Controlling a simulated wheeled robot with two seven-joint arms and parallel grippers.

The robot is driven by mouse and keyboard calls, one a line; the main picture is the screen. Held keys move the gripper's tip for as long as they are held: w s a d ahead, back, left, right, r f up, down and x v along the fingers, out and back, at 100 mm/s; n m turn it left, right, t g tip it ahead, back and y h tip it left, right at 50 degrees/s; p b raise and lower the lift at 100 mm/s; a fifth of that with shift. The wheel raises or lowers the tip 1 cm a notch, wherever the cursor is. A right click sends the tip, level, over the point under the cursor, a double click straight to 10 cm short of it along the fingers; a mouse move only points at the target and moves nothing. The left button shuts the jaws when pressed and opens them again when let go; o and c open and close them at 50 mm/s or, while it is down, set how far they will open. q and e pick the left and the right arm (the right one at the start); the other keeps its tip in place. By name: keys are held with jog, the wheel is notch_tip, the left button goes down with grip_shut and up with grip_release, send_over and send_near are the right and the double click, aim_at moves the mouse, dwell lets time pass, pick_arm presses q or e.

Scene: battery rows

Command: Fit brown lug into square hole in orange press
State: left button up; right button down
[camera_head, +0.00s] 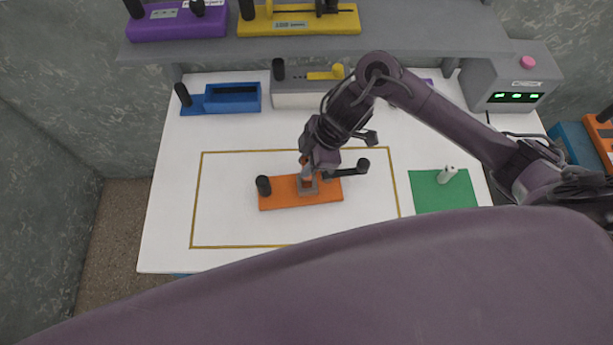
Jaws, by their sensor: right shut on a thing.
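The orange press (280,196) lies on the white table inside a yellow outlined rectangle. It has a black knob (263,186) on its left and a black-tipped lever (363,165) at its right. My right gripper (306,166) points down over the middle of the press. It is shut on a small brown lug (307,174), which shows just below the fingers at the grey block (308,188) of the press. I cannot tell whether the lug is inside the square hole, as the gripper and block hide it. My left gripper is not in view.
A blue tray (232,107), a grey device with a yellow handle (290,98) and a grey box with a pink button (523,75) stand behind. A green mat (430,195) holds a white peg (448,173). A shelf (400,45) overhangs the back. The table's left is clear.

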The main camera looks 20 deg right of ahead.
jog(key=shift+f, duration=3.4)
jog(key=shift+f, duration=0.15)
jog(key=c, duration=1.3)
grip_release()
jog(key=shift+o, duration=0.2)
jog(key=v, duration=1.2)
